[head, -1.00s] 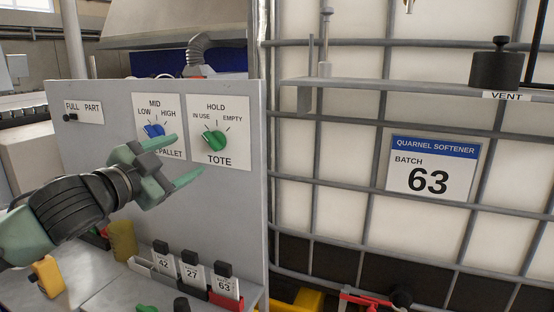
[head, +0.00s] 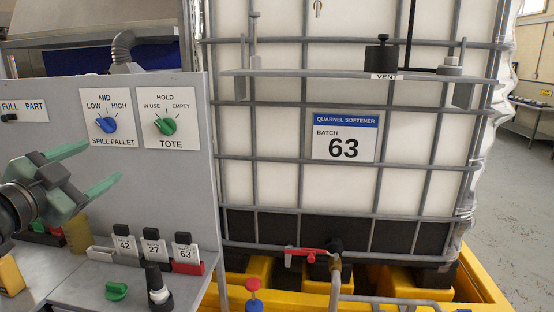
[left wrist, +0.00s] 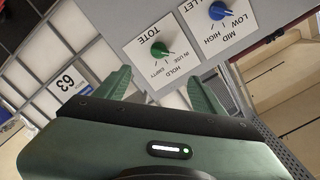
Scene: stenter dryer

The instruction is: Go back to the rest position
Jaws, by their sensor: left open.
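My left gripper (head: 101,165) is at the left of the head view, its two green fingers apart with nothing between them. It is in front of the grey control panel (head: 190,185), lower left of the green TOTE knob (head: 165,126) and below the blue SPILL PALLET knob (head: 106,125), apart from both. The left wrist view shows the open fingers (left wrist: 160,88) with the green knob (left wrist: 160,50) and blue knob (left wrist: 218,11) beyond them. The green knob appears turned toward IN USE, the blue one toward LOW. My right gripper is not in view.
A caged white tote (head: 270,190) with a batch 63 label (head: 346,136) stands right of the panel on a yellow pallet (head: 480,280). Tags 42, 27 and 63 (head: 186,250) stand in holders below the panel. Open floor (head: 525,200) shows at the far right.

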